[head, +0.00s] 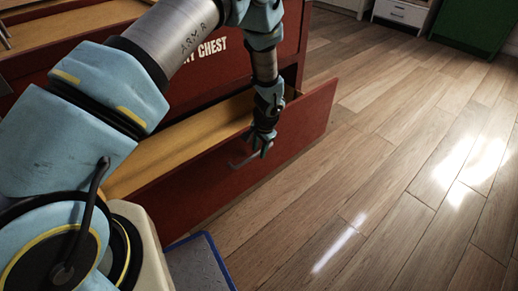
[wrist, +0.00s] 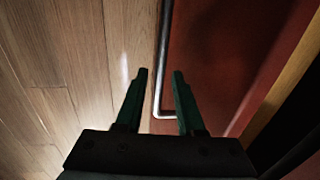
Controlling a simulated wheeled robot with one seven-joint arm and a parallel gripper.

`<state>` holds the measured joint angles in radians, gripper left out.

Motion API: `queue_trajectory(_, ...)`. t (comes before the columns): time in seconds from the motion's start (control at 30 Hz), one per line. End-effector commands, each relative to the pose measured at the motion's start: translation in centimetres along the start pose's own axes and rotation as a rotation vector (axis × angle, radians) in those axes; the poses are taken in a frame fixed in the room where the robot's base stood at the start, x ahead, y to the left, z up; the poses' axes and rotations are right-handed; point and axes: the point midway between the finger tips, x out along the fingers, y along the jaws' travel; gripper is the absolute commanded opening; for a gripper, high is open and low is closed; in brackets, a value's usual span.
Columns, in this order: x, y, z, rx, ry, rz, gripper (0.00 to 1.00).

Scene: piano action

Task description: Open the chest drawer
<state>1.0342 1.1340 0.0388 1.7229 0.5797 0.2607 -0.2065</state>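The red chest (head: 285,45) has white lettering ending in "CHEST" on its front. Its lower drawer (head: 310,120) is pulled out, with its tan inside showing behind the red front. The drawer's metal handle (head: 243,162) is on the red front, and its grey bar (wrist: 164,50) also shows in the wrist view. My gripper (head: 261,147) is at the handle, in front of the drawer. In the wrist view my gripper (wrist: 160,73) is open, with the handle bar between its two separated fingers. Whether either finger touches the bar I cannot tell. My arm hides part of the chest and drawer.
The wooden floor (head: 400,160) is clear in front of and right of the drawer. A white cabinet (head: 400,14) and a green box (head: 475,22) stand far back. A blue-edged grey object (head: 200,265) lies at the bottom, near my base.

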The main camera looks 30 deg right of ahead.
Motion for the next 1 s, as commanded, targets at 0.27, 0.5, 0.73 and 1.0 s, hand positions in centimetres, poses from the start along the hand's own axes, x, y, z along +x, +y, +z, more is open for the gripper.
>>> queue_trajectory(0.27, 0.0, -0.1, 0.0, -0.001, 0.0, -0.001, 0.47)
queue_trajectory(0.5, -2.1, -0.1, -0.1, -0.002, 0.003, -0.001, 0.47)
queue_trajectory(0.73, -6.8, -0.1, -0.1, -0.001, 0.003, -0.002, 0.47)
queue_trajectory(1.0, -10.3, -0.1, -0.1, 0.0, 0.002, -0.001, 0.47)
